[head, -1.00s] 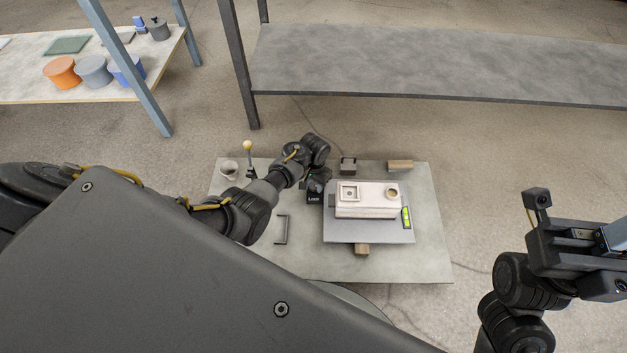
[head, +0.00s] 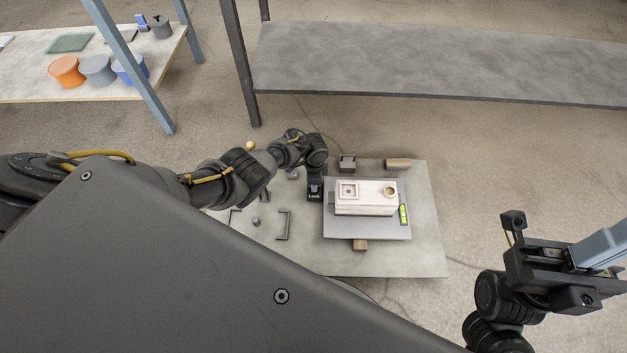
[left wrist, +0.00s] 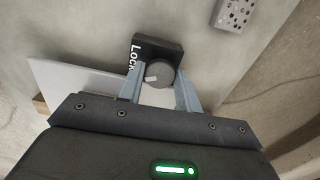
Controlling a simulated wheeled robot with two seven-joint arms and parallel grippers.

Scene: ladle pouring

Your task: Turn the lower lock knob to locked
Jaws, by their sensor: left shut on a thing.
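The lock block (left wrist: 140,52) is dark with "Lock" lettering and carries a round grey knob (left wrist: 161,72) with a pale pointer mark. In the left wrist view the mark points left, toward the lettering. My left gripper (left wrist: 159,84) has one finger on each side of the knob and is shut on it. In the head view the lock block (head: 314,193) stands just left of the pale box, and the wrist above hides the knob. My right gripper (head: 595,262) hangs at the far right, away from the table; its finger gap is unclear.
A pale box (head: 365,204) with a square recess and a round ring sits on a grey plate (head: 365,232). A green-yellow level (head: 403,214) lies at its right. Small wooden blocks (head: 398,163) and dark brackets (head: 284,225) are around. The table's right side (head: 428,235) is clear.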

